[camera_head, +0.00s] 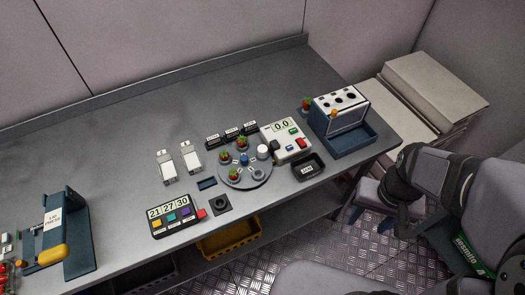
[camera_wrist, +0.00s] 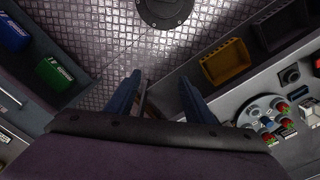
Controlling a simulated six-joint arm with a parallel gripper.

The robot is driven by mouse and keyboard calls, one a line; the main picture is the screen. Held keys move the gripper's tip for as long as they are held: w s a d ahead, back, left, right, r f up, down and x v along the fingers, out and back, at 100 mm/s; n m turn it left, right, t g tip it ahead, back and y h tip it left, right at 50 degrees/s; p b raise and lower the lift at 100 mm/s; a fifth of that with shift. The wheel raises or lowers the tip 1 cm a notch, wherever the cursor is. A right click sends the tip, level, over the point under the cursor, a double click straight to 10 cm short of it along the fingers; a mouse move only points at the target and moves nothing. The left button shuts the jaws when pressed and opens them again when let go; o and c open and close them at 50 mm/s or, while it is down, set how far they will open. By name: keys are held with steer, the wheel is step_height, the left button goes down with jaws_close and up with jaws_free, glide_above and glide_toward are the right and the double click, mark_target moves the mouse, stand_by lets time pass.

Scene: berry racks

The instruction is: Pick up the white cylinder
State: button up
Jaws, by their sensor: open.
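The white cylinder (camera_head: 263,151) stands upright on the grey round plate (camera_head: 236,182), near its upper right edge. Small red-and-green berry pieces and a blue piece share the plate. In the wrist view the plate (camera_wrist: 246,121) shows at the right, but I cannot tell the white cylinder there. My gripper (camera_wrist: 163,78) is open and empty, its two blue fingers spread over the metal floor, well apart from the plate. In the head view my arm is at the right, off the table, and the gripper itself is not clearly visible.
A white panel with a display (camera_head: 288,140) and a black tray (camera_head: 307,168) stand close right of the plate. A blue-white rack (camera_head: 340,112) stands farther right. A numbered button box (camera_head: 172,216) is at the left front. A yellow bin (camera_head: 228,243) sits below the table. The table's back is clear.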

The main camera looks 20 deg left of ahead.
steer(key=w+a+m+b, duration=0.1)
steer(key=w+a+b, duration=0.1)
steer(key=w+a, duration=0.45)
steer(key=m+t+b, duration=0.1)
steer(key=m+b, duration=0.3)
steer(key=m, duration=0.2)
glide_above(262, 149)
steer(key=f, duration=0.3)
steer(key=shift+s+a+f+h, duration=0.1)
steer(key=shift+s+a+h, duration=0.2)
steer(key=shift+h, duration=0.1)
steer(key=shift+w+d+f+p, duration=0.15)
steer(key=shift+f+p, duration=0.3)
steer(key=shift+f, duration=0.55)
steer(key=shift+d+f+p, duration=0.1)
steer(key=shift+f+p, duration=0.45)
steer(key=shift+f, duration=0.05)
steer(key=shift+w+f+p, duration=0.15)
steer(key=shift+f+p, duration=0.75)
steer(key=shift+f, duration=1.1)
jaws_close()
